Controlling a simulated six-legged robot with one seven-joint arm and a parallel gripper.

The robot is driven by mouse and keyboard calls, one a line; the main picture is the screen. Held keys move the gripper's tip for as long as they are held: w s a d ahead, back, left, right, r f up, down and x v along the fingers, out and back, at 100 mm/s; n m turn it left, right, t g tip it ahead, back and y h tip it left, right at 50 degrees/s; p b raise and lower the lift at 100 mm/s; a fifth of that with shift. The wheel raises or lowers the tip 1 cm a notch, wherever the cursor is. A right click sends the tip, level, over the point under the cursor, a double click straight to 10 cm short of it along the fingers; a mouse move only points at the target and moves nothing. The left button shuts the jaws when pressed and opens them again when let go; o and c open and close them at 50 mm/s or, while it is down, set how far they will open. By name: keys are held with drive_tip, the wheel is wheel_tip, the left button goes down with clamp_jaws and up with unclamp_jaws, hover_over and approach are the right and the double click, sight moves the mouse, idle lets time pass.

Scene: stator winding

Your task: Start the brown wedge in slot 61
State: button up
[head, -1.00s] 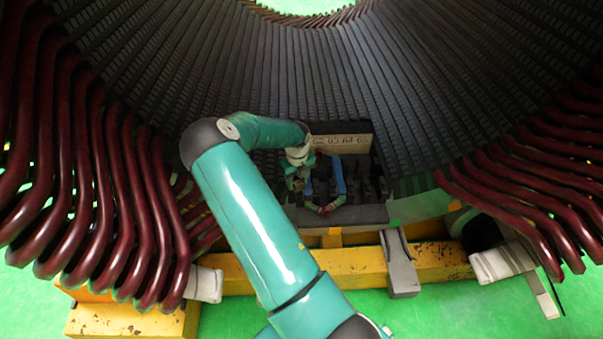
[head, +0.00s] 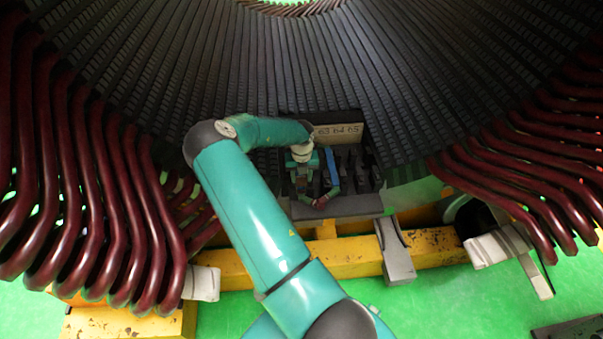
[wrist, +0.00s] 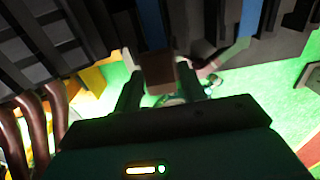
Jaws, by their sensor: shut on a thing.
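My gripper (wrist: 159,84) is shut on the brown wedge (wrist: 158,70), which stands up between the two fingers in the wrist view. Behind the wedge is the dark toothed face of the stator (wrist: 215,25). I cannot tell whether the wedge touches a slot. In the head view my gripper (head: 303,182) is small, in front of the slot block (head: 345,206) low in the bore. A tan number plate (head: 338,132) above it reads 63 64 65; its left part is behind my arm. No number 61 can be read, and slot 61 cannot be picked out.
A blue strip (head: 331,166) stands in the block right of my gripper, and also in the wrist view (wrist: 249,18). Dark red coil ends (head: 110,200) crowd the left and right. A yellow beam (head: 340,258) and grey bracket (head: 395,250) lie below.

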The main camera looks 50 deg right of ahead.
sight(302, 177)
drive_tip(key=shift+s+f, duration=0.15)
drive_tip(key=shift+f, duration=1.6)
